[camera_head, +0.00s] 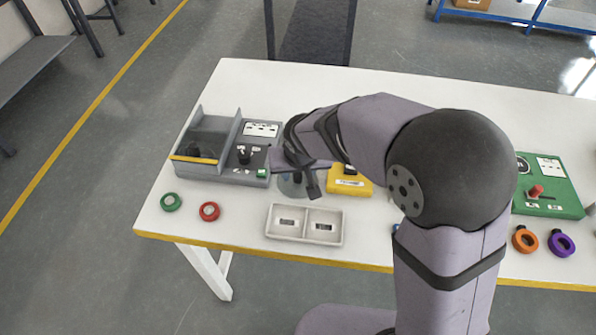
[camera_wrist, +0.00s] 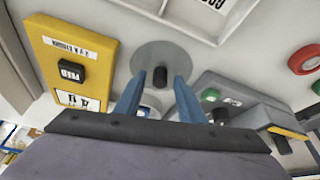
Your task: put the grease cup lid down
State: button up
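The grey round lid (camera_wrist: 148,54) shows between the yellow device and the grey device, with a small dark knob (camera_wrist: 160,77) near its lower edge in the wrist view. My gripper (camera_wrist: 160,80) has its two blue fingers on either side of the knob, with a visible gap at each side. In the head view, my gripper (camera_head: 304,186) is low over the table, and part of a grey round thing (camera_head: 289,188) shows beside it. A pale round thing (camera_wrist: 150,104) lies partly hidden between the fingers; I cannot tell whether it is the cup.
The yellow device (camera_head: 350,186) stands close to the right and the grey device (camera_head: 240,178) close to the left. A white two-compartment tray (camera_head: 304,241) lies in front. A green ring (camera_head: 164,202) and a red ring (camera_head: 202,212) lie at the front left.

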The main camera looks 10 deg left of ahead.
jog(key=shift+r, duration=0.4)
jog(key=v, duration=1.1)
jog(key=shift+s+r, duration=0.2)
jog(key=shift+r, duration=0.1)
